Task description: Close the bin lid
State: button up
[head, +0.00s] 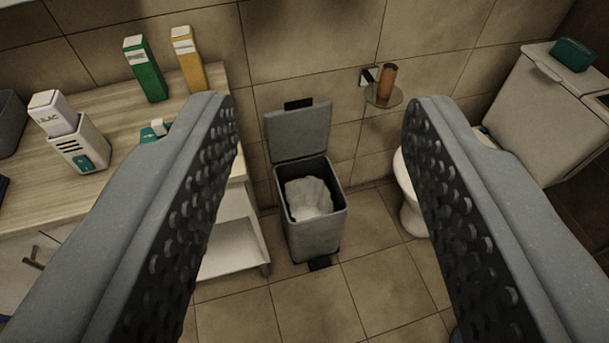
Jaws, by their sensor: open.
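A grey pedal bin (315,233) stands on the tiled floor near the wall, in the middle of the head view. Its lid (298,133) is raised upright at the back, leaning toward the wall. A crumpled white liner or paper (309,198) shows inside the open bin. A dark pedal (319,263) is at its front base. My gripper (322,110) is open and empty, its two fingers wide apart on the left and right of the view. The bin appears between the fingers, beyond them and touching neither.
A wooden counter (110,125) on the left holds green (145,68) and yellow (189,60) cartons and a white dispenser (80,145). A toilet (411,200) stands right of the bin. A wall holder (384,95) with an orange-brown cup is above. Floor before the bin is clear.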

aim_at(301, 128)
jog(key=u, duration=1.45)
jog(key=k, duration=1)
jog(key=z, duration=1.4)
jog(key=i, duration=1.65)
jog(key=u, duration=0.05)
